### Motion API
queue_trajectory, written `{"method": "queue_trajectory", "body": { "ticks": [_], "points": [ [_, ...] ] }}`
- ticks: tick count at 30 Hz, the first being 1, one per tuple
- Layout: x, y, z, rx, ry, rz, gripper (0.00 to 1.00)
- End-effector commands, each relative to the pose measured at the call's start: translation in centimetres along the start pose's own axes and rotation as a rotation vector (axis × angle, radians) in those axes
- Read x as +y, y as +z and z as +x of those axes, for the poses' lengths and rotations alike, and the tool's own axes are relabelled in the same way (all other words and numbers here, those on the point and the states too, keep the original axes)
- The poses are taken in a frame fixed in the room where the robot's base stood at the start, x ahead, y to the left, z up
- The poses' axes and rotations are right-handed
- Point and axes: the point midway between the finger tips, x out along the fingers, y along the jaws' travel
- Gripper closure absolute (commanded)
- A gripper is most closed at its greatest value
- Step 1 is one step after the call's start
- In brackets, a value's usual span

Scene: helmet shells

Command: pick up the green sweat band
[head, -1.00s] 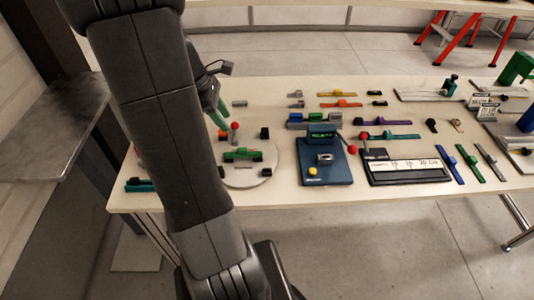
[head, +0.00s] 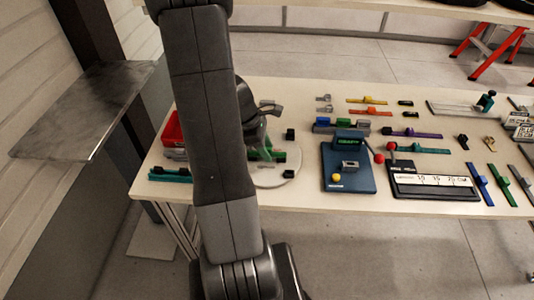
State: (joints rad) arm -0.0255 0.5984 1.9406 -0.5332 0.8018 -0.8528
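A green band (head: 277,155), which looks like the green sweat band, lies on a pale round plate (head: 291,172) at the left of the table in the head view. My arm hides the plate's left side and part of the band. My gripper (head: 262,118) is dark and partly behind my arm, above the far side of the plate and close to the band. I cannot tell whether it touches the band or whether its fingers are open or shut.
A blue device (head: 349,178) and a black panel (head: 432,185) stand right of the plate. Several coloured bands, including a purple one (head: 413,132), lie farther right. A red bin (head: 172,131) and a teal band (head: 170,175) are at the left end. A metal shelf (head: 85,110) juts in beyond.

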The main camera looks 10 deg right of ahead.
Motion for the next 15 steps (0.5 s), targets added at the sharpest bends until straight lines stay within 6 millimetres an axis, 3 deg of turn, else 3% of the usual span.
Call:
{"method": "queue_trajectory", "body": {
  "ticks": [9,15],
  "points": [
    [0.02,-0.02,0.8,0.001,0.001,0.001,0.6],
    [0.02,-0.01,0.78,0.001,0.001,0.001,0.97]
  ]
}}
